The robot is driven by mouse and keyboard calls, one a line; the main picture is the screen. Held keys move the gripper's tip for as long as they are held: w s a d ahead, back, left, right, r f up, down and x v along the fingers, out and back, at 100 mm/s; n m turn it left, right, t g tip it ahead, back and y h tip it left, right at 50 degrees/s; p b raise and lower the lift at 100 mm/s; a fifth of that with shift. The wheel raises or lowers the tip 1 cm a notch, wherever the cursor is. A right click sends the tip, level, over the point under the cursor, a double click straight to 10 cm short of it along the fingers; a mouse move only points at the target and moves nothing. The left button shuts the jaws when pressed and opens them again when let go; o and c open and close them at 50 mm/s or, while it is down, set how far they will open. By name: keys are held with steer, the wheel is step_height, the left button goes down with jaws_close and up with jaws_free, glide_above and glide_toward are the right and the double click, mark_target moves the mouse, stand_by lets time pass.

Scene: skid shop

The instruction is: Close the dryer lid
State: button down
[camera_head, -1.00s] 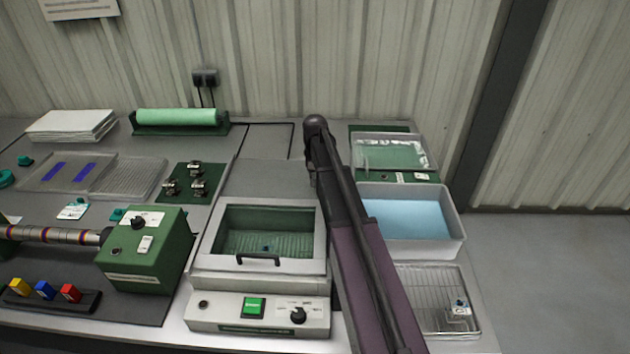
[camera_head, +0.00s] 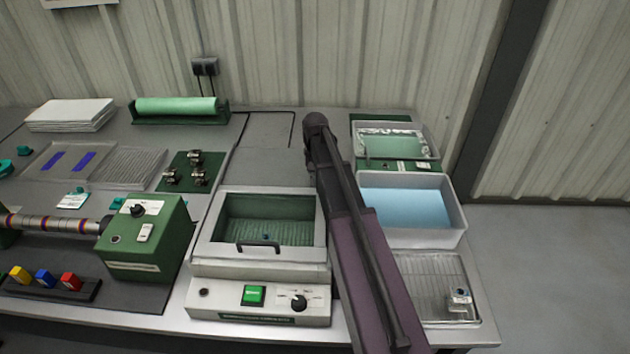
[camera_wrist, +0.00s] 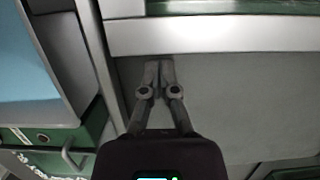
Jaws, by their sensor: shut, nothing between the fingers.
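The dryer (camera_head: 258,305) is a pale box at the front middle of the bench, with a green button and a knob on its front panel. Its lid (camera_head: 213,226) is a light frame with a clear window and a dark front handle (camera_head: 258,246). The lid looks lowered over the green ribbed inside; whether it rests fully flat I cannot tell. My gripper (camera_wrist: 158,68) is shut and empty in the wrist view, over bare bench beside a pale dryer edge (camera_wrist: 210,36). In the head view my arm hides most of the gripper, behind and right of the dryer.
A blue-filled tray (camera_head: 457,231), a wire-rack tray (camera_head: 430,290) and a foil-lined tray (camera_head: 430,136) stand right of my arm. A green motor box (camera_head: 150,240) stands left of the dryer. Bare bench (camera_head: 270,165) lies behind the dryer.

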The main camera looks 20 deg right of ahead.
steer(key=shift+s+a, duration=0.25)
steer(key=shift+s, duration=0.4)
steer(key=shift+s+a, duration=0.25)
steer(key=shift+s, duration=0.4)
steer(key=shift+w, duration=0.1)
